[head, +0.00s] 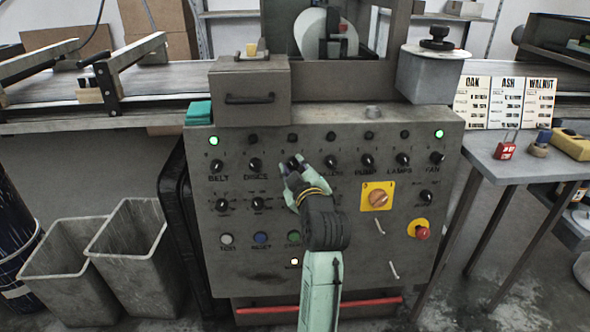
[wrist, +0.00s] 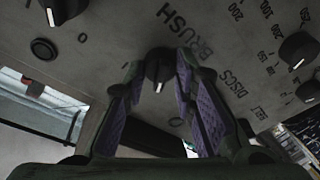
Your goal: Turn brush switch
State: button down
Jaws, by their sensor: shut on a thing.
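The brush switch (wrist: 158,66) is a small black rotary knob with a white pointer line, next to the printed word BRUSH on the grey control panel (head: 330,215). In the wrist view my gripper (wrist: 161,72) has its purple-padded fingers on either side of the knob, closed on it. The pointer line faces toward the bottom of that view. In the head view my gripper (head: 297,172) is at the knob row, between the DISCS knob (head: 255,165) and the PUMP knob (head: 367,160). It covers the BRUSH label and most of that knob there.
Close by are the BELT knob (head: 216,166), a yellow-plated rotary switch (head: 377,198) and a red emergency button (head: 422,233). Green lamps (head: 214,141) glow at both top corners. Grey bins (head: 130,250) stand at left, a side table (head: 520,165) at right.

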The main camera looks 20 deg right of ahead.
dwell(0.4)
jog(key=c, duration=1.3)
grip_release()
jog(key=s, duration=0.4)
jog(key=s+a, duration=0.1)
jog(key=s, duration=0.3)
jog(key=s+r, duration=0.1)
jog(key=s, duration=0.3)
jog(key=shift+a, duration=0.2)
